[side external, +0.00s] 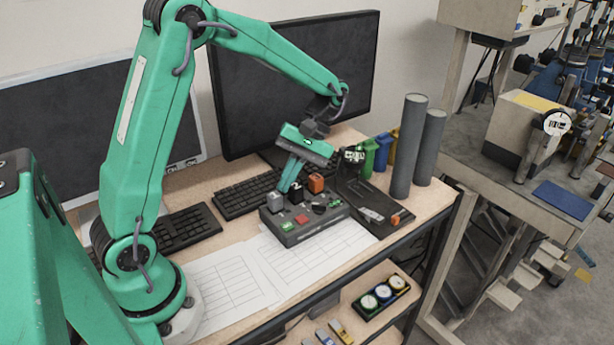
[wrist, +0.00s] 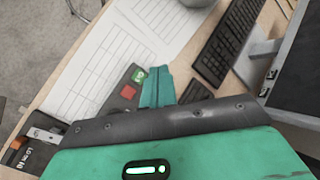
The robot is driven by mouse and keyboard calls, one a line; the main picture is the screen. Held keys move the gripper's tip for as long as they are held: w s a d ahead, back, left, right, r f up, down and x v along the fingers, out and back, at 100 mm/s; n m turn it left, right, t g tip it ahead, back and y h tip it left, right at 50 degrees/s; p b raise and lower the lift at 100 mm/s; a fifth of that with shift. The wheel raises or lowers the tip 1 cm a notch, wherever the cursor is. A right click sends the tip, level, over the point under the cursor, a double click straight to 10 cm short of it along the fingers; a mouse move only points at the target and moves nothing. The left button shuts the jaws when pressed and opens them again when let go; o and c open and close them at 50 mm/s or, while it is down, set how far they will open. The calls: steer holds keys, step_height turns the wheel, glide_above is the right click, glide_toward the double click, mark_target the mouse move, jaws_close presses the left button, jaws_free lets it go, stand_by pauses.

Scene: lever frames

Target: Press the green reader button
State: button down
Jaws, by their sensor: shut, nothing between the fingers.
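The green button (side external: 288,226), with a white mark on it, sits at the near left corner of a dark control box (side external: 318,228). In the wrist view the green button (wrist: 139,76) shows just left of my fingertips, unobstructed. A red button (side external: 302,218) is beside it and also shows in the wrist view (wrist: 128,92). My gripper (side external: 284,190) is shut and empty. Its fingers point down over the back of the box, behind the green button in the side view. In the wrist view my gripper (wrist: 157,70) hides part of the box.
Grey (side external: 275,201), black (side external: 297,196) and orange (side external: 316,183) blocks stand at the box's back edge, near my fingers. A black device (side external: 365,208) is to the right. Paper sheets (side external: 235,285) lie flat in front. A keyboard (side external: 245,195) and monitor are behind.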

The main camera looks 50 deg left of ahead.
mark_target(290, 224)
steer(key=shift+f, duration=4.35)
steer(key=shift+f, duration=0.75)
steer(key=shift+r, duration=0.8)
steer(key=shift+r, duration=0.15)
steer(key=shift+r, duration=2.35)
steer(key=shift+r, duration=0.1)
